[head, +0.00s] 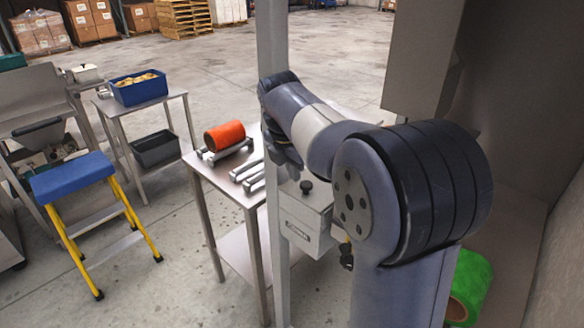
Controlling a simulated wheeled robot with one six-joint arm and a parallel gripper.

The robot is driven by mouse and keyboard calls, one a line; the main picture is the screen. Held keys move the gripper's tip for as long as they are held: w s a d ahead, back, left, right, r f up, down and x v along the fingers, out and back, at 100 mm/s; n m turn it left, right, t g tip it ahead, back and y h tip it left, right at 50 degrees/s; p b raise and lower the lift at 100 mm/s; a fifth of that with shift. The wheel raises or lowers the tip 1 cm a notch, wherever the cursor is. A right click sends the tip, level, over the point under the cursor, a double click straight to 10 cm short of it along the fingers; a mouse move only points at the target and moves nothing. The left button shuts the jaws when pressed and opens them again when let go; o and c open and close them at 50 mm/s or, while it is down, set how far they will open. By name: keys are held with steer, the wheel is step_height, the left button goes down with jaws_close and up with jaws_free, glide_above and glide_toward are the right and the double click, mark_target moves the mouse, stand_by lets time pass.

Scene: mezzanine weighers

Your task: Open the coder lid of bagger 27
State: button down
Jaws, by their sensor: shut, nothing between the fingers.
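A grey metal box with a black knob on its top (305,212) stands behind the upright post, right of the steel table. It may be the coder with its lid down, but no number is readable and my arm covers its right side. My arm fills the middle right of the head view and bends down behind the post.
A grey post (272,50) stands upright close in front. A steel table (225,180) holds an orange roll (224,136) on a metal stand. A blue-topped yellow step stool (72,176) is at left. A green roll (469,280) is at lower right, beside a wall. Floor beyond is open.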

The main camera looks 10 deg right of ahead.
mark_target(299, 196)
steer(key=x, duration=0.6)
steer(key=shift+w+d+f, duration=0.1)
steer(key=shift+f, duration=0.25)
steer(key=shift+r, duration=0.1)
